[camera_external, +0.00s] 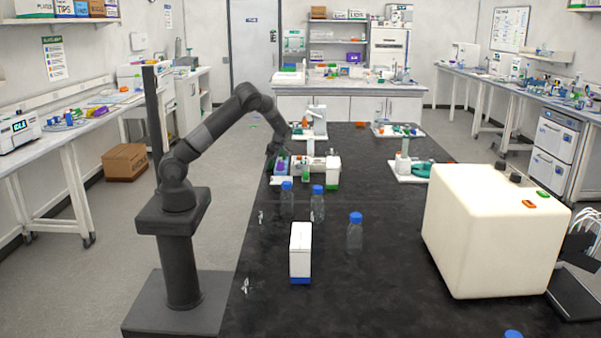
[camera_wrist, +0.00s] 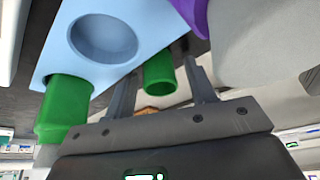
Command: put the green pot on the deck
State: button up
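A green pot (camera_wrist: 160,72), round and open at one end, shows between the two fingers of my gripper (camera_wrist: 158,68) in the wrist view. A narrow gap shows on each side of it, and the fingers are apart. A light blue deck (camera_wrist: 62,62) with a round recess lies just beyond, at the upper left. The deck also shows in the external view as a pale blue edge (camera_external: 281,181). There my gripper (camera_external: 272,157) is low at the table's left edge, beside the deck. The pot is too small to make out clearly there.
A second green block-like piece (camera_wrist: 63,110) is left of the fingers, and a purple piece (camera_wrist: 196,14) is above. On the black table (camera_external: 330,225) stand blue-capped bottles (camera_external: 317,205), a white carton (camera_external: 300,252) and a large cream machine (camera_external: 490,230).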

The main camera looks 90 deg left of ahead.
jog(key=shift+r, duration=0.15)
jog(key=v, duration=1.2)
jog(key=shift+d, duration=0.15)
jog(key=s+d+r+m+t+h, duration=0.1)
jog(key=d+r+m+t, duration=0.1)
jog(key=d+r+m, duration=0.45)
jog(key=s+d+r+m+t, duration=0.15)
jog(key=d+m, duration=0.25)
jog(key=d, duration=0.6)
jog(key=d+r+m+t+h, duration=0.1)
jog(key=d+r+m+t, duration=0.1)
jog(key=d+r+m, duration=0.45)
jog(key=s+d+m+t, duration=0.2)
jog(key=s+d+m, duration=0.4)
jog(key=d, duration=0.3)
jog(key=s+d+m+t, duration=0.2)
jog(key=s+d+m, duration=0.5)
jog(key=d, duration=0.3)
jog(key=shift+s+r+m, duration=0.3)
jog(key=shift+s, duration=0.15)
